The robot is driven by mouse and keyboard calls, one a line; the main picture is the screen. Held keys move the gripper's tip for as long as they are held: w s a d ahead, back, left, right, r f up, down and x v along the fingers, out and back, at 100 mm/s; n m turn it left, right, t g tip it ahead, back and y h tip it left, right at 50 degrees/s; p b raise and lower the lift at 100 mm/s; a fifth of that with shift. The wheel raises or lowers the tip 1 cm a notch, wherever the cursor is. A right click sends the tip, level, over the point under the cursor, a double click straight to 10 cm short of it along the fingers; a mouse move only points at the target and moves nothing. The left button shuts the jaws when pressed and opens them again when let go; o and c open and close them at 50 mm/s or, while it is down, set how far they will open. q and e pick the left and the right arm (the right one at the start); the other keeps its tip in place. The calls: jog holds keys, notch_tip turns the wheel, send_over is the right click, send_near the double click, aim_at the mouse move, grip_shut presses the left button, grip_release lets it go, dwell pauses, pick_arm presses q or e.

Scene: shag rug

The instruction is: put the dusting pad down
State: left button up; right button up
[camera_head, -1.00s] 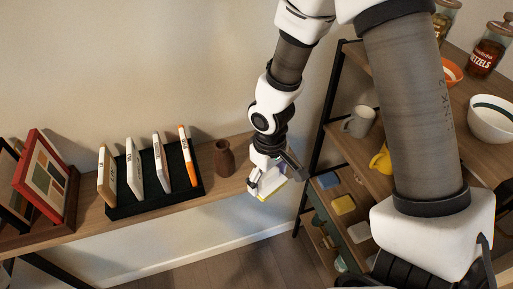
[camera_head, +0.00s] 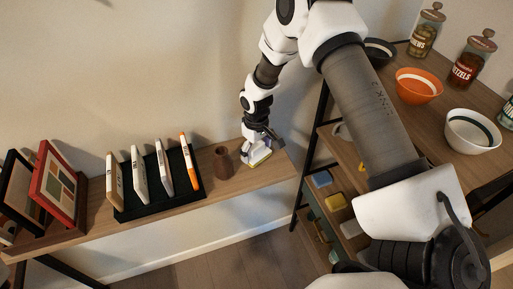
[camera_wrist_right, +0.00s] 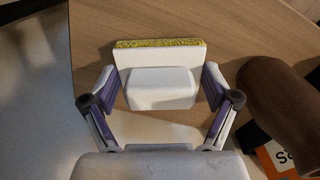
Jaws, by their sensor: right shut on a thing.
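The dusting pad (camera_head: 260,158) is a white block with a white handle and a yellow fuzzy underside. It also shows in the right wrist view (camera_wrist_right: 190,56), with the shelf's wood around it. My right gripper (camera_head: 256,150) is shut on its handle, one finger on each side (camera_wrist_right: 160,88). The pad is at the right end of the wooden wall shelf (camera_head: 212,190), right of the brown vase (camera_head: 222,162). It looks level and at or just above the wood; I cannot tell if it touches. My left gripper is out of view.
The vase also shows close by in the right wrist view (camera_wrist_right: 280,95). A black rack of books (camera_head: 158,205) and a red picture frame (camera_head: 60,190) stand further left. A shelf unit with bowls (camera_head: 473,131) and jars (camera_head: 472,62) stands at the right.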

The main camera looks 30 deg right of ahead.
aim_at(257, 145)
jog(key=shift+f, duration=0.1)
jog(key=o, duration=1.1)
jog(key=shift+s, duration=0.1)
jog(key=shift+c, duration=0.2)
jog(key=shift+r, duration=0.25)
notch_tip(257, 145, up, 12)
jog(key=b, duration=0.3)
jog(key=shift+a+f, duration=0.1)
jog(key=shift+f, duration=0.15)
jog(key=shift+r, duration=0.2)
